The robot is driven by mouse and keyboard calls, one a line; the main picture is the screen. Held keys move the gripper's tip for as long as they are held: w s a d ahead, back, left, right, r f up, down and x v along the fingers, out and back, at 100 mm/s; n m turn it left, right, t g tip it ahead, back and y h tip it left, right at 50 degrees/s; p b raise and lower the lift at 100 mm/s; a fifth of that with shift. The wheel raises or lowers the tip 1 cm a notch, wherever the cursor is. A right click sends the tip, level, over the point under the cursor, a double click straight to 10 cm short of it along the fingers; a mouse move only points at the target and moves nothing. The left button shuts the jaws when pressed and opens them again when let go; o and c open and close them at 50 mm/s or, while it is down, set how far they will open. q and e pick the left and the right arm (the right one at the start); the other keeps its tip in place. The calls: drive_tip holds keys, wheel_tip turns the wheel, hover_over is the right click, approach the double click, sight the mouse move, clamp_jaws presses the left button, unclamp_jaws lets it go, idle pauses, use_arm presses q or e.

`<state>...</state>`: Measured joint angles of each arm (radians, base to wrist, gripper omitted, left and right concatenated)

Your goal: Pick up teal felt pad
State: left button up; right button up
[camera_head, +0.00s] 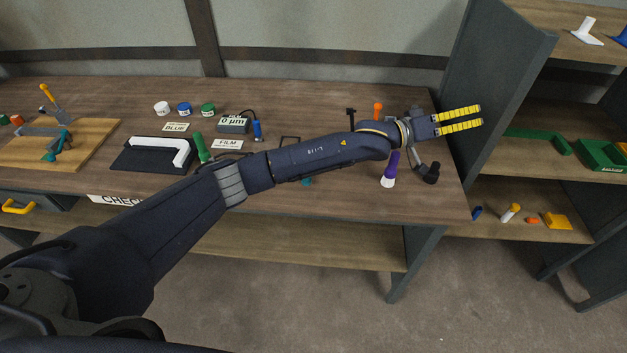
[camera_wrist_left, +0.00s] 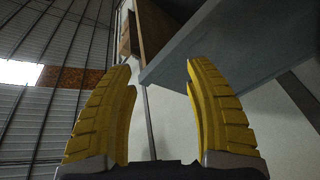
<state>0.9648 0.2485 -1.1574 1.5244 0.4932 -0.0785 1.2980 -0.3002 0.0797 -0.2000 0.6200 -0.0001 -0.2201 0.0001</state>
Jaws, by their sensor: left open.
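A small teal piece (camera_head: 306,181) shows on the workbench just below my left forearm in the head view. The arm covers part of it, so I cannot tell for sure that it is the felt pad. My left gripper (camera_head: 481,115) is open and empty, with its yellow fingers pointing right beyond the bench's right end, near the shelf unit's side panel. The left wrist view shows its two yellow fingers (camera_wrist_left: 158,66) apart with nothing between them. My right gripper is not in view.
The workbench (camera_head: 310,92) holds a black mat (camera_head: 125,160) with a white handle, a grey gauge box (camera_head: 233,124) and a purple-handled tool (camera_head: 390,168). A wooden board (camera_head: 88,140) with clamps lies at left. The grey shelf panel (camera_head: 495,70) stands close to the gripper.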

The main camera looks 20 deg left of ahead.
use_arm(q)
drive_tip(key=w+a+r+t+y, duration=0.1)
drive_tip(key=w+a+r+y, duration=0.1)
drive_tip(key=w+r, duration=0.4)
drive_tip(key=g+y, duration=0.9)
drive_tip(key=y, duration=0.6)
approach(306, 179)
drive_tip(key=shift+n, duration=0.4)
drive_tip(key=shift+w+f, duration=0.2)
drive_tip(key=shift+f, duration=1.4)
drive_tip(key=shift+w+f, duration=0.25)
drive_tip(key=shift+f, duration=1.35)
drive_tip(key=shift+w+f, duration=0.2)
drive_tip(key=shift+f, duration=1.35)
drive_tip(key=shift+o, duration=0.4)
drive_tip(key=c, duration=1.1)
